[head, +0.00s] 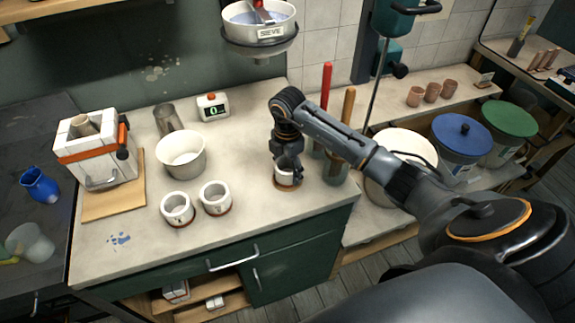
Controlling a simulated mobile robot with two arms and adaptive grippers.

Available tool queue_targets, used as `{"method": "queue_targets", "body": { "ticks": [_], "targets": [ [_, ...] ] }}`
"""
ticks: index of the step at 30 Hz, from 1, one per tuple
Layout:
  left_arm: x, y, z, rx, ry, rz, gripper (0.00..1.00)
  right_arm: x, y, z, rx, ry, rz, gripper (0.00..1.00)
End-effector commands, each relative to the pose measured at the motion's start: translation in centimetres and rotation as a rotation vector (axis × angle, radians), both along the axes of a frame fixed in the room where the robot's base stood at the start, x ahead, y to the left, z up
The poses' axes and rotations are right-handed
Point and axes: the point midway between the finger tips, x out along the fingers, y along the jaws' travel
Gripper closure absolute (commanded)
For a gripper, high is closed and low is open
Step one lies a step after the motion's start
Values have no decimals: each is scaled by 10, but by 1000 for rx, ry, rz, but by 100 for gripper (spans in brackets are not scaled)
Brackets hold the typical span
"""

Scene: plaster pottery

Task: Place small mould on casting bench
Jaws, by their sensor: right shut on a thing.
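My right gripper (288,164) points down over the right part of the pale casting bench (285,235). It is shut on a small white mould (284,179) with a brown band at its base. The gripper hides the top of this mould. The mould is upright, at or just above the bench top; I cannot tell if it touches. Two similar small white moulds, one at the front (178,209) and one beside it (215,198), stand on the bench to the left. My left gripper is not in view.
A white bowl (181,158), a metal cup (167,119), a small timer (213,106) and a large strapped mould on a board (112,198) stand on the bench. Long-handled tools in jars (335,168) are close right of my gripper. The bench's front middle is clear.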

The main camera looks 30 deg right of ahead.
Motion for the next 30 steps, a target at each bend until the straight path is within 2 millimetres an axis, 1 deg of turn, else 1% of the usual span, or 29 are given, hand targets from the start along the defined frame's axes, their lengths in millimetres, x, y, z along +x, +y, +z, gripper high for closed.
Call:
{"method": "queue_targets", "body": {
  "ticks": [5,8,9,11,12,23,24,26,29,30],
  "targets": [
    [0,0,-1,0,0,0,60,0,0,0,0,-2,0,81],
    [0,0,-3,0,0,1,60,0,0,-3,0,-1,0,81],
    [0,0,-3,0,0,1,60,0,0,-4,1,-1,0,32],
    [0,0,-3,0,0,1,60,0,0,-3,1,-1,0,20],
    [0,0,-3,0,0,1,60,0,0,-3,1,0,0,12],
    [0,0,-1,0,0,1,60,0,0,-1,1,-1,0,12],
    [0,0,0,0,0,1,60,0,0,2,1,-1,0,12],
    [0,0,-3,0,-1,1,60,1,0,5,0,-3,1,12],
    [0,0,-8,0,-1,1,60,2,0,19,-1,-6,1,12],
    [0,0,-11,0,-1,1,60,1,0,27,-1,-7,1,12]
  ]
}}
